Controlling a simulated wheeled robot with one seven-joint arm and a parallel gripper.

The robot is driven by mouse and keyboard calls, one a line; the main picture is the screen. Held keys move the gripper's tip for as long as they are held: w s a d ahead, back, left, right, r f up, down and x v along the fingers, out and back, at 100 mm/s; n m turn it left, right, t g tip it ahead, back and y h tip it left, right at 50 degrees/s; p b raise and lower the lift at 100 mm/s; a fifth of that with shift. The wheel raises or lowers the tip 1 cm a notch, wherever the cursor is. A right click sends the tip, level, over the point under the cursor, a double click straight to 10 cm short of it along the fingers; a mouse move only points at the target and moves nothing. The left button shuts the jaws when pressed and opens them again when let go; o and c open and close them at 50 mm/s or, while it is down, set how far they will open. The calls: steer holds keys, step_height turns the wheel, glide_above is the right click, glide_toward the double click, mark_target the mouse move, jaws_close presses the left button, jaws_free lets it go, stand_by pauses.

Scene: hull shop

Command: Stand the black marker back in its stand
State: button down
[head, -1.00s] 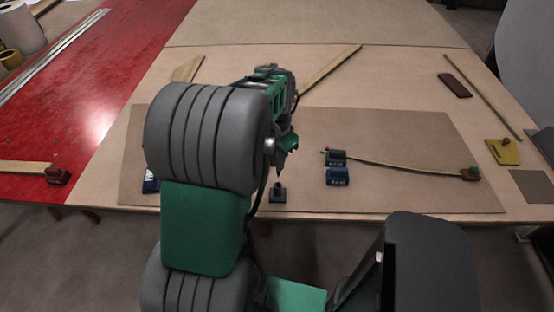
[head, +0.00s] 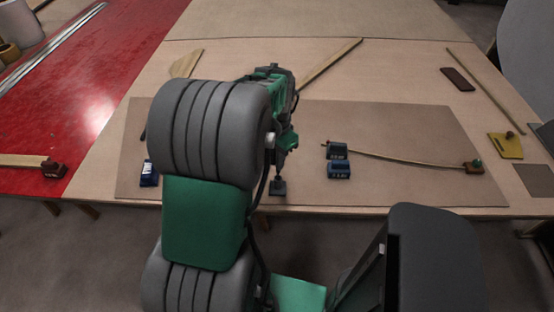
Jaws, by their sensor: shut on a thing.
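The small black stand (head: 278,188) is on the brown mat near the table's front edge, just right of my arm. My gripper (head: 280,160) points down right above it, partly hidden by my own arm and wrist. It is shut on a thin dark upright thing that I take as the black marker (head: 278,177). The marker's lower end appears at or just above the top of the stand. At this size I cannot tell whether it is inside the stand or only above it.
Another blue thing (head: 150,173) lies left of my arm. The brown mat (head: 420,190) is clear at front right.

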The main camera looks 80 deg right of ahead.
steer(key=shift+a+f, duration=0.1)
steer(key=shift+f, duration=0.2)
steer(key=shift+f+b, duration=0.8)
steer(key=shift+f, duration=0.9)
stand_by(3.5)
steer(key=c, duration=1.4)
jaws_free()
steer(key=shift+r, duration=0.1)
step_height(320, 180, up, 8)
steer(key=shift+f, duration=0.15)
